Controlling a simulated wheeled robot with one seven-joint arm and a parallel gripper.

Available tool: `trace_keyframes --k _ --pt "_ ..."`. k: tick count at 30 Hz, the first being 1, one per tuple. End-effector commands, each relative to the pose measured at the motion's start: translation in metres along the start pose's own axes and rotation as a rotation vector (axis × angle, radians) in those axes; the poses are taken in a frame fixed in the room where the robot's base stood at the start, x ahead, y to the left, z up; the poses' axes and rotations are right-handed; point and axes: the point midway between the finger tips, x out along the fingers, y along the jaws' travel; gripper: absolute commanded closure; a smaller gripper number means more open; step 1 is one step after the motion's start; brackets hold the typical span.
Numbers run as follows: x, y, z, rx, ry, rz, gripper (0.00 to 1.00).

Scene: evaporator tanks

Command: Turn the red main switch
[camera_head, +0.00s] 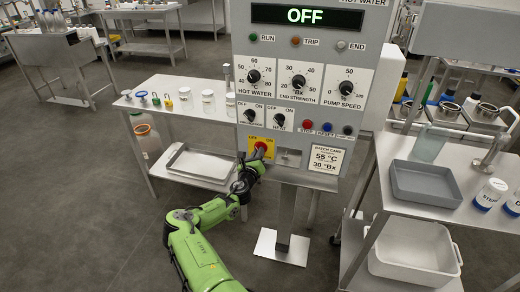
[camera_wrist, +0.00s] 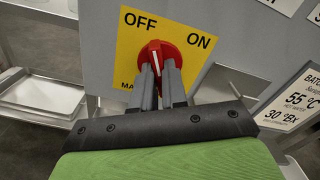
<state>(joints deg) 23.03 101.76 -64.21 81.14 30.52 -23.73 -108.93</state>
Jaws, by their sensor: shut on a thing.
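The red main switch (camera_wrist: 158,53) sits on a yellow plate (camera_wrist: 129,52) marked OFF on the left and ON on the right. Its white pointer line stands close to upright, leaning slightly toward OFF. My gripper (camera_wrist: 161,72) has its two grey fingers shut on the switch's handle, and they hide its lower part. In the head view my green arm reaches up to the switch (camera_head: 261,146) at the lower left of the control panel (camera_head: 365,130). The display (camera_head: 307,16) at the top reads OFF.
A bench with jars (camera_head: 208,101) stands left, a cart with a grey tray (camera_head: 425,184) right.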

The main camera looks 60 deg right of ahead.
Motion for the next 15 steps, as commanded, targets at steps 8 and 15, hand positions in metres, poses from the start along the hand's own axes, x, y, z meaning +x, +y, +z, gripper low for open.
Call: trace_keyframes --k 8,15 --pt "0.0 -0.0008 0.0009 -0.182 -0.001 -0.001 1.0" --pt "-0.0001 -0.0008 0.0004 -0.225 -0.001 -0.001 1.0"
